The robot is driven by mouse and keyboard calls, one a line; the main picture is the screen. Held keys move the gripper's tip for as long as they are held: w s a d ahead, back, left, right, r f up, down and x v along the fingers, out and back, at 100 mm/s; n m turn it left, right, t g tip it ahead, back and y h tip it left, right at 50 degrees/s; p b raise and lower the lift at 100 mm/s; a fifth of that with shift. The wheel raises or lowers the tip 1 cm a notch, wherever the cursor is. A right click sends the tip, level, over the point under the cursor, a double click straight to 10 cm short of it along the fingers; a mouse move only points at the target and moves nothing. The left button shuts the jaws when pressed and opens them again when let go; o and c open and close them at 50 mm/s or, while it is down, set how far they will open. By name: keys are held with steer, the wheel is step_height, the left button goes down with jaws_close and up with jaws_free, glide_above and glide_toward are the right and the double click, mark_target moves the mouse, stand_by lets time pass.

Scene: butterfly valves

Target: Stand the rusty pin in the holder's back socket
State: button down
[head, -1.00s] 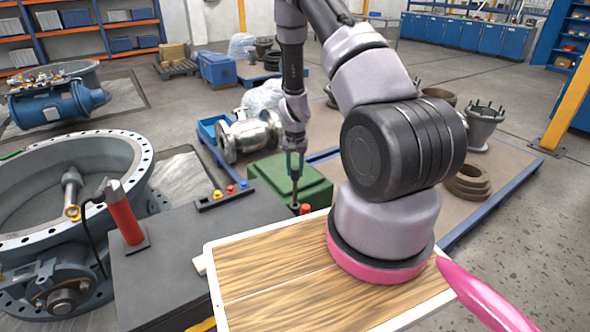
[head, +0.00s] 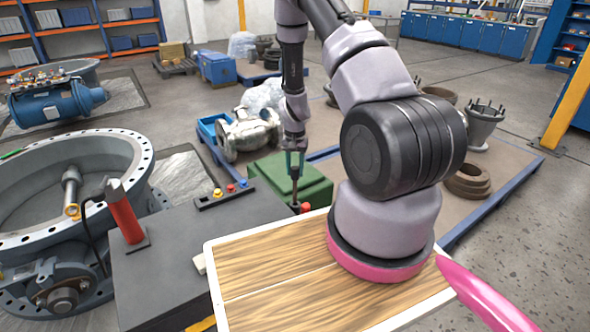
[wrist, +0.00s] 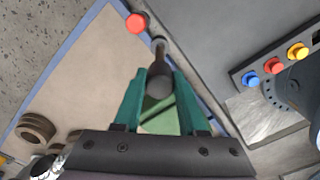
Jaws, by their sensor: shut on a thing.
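My gripper (head: 294,160) has green fingers and points down near the far right corner of the dark grey bench. It is shut on a dark, narrow pin (head: 295,186), which hangs roughly upright below the fingertips. In the wrist view the pin (wrist: 159,82) shows between the two fingers as a grey-brown rounded end with a thinner part beyond it. Its rust is hard to make out. I cannot pick out a holder with a back socket for certain. A red round knob (head: 305,208) is close to the pin's lower end.
The dark grey bench (head: 185,255) has much bare top. A black strip (head: 226,198) with yellow, red and blue knobs lies along its far edge. A red cylinder (head: 125,213) stands at its left. A green box (head: 290,180) is behind my gripper, and a large valve (head: 125,150) is left.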

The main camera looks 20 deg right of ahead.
mark_target(295, 179)
steer(key=shift+f, duration=0.1)
steer(key=shift+f, duration=0.6)
steer(key=shift+f, duration=0.15)
stand_by(0.6)
steer(key=shift+f, duration=5.2)
jaws_free()
steer(key=shift+r, duration=3.5)
